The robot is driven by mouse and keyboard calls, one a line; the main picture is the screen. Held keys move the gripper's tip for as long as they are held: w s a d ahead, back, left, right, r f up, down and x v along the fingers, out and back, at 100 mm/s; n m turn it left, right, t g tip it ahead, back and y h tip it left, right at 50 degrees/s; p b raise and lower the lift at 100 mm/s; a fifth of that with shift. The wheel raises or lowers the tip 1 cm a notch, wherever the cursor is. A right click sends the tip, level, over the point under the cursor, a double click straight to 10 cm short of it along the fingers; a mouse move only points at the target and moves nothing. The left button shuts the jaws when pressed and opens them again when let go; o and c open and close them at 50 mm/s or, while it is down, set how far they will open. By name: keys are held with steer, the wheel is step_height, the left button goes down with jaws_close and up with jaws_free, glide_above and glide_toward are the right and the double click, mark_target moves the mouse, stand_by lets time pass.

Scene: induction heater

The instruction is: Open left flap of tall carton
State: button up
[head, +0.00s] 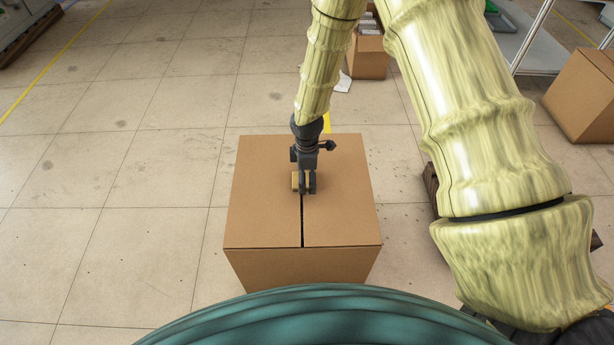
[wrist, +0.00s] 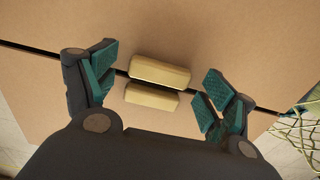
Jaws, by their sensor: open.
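The tall carton (head: 340,268) stands upright on the floor, its top closed by two flaps with a dark seam between them. The left flap (head: 258,205) and right flap (head: 345,215) both lie flat. Two pale yellow block handles (wrist: 160,71) (wrist: 151,97) sit on either side of the seam in the wrist view. One tan block (head: 296,181) shows beside my gripper in the head view. My gripper (wrist: 160,88) is open over the seam, pointing down, with one finger beyond each end of the handles. I cannot tell whether the fingers touch the carton.
An open carton (head: 368,60) stands behind, and another carton (head: 585,95) is at the right beside a metal-framed rack (head: 545,40). A dark pallet-like edge (head: 431,185) lies right of the tall carton. The floor at left is clear.

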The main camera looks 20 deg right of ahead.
steer(key=shift+f, duration=0.1)
steer(key=shift+c, duration=0.2)
steer(key=c, duration=1.3)
steer(key=shift+c, duration=0.6)
steer(key=shift+r, duration=0.2)
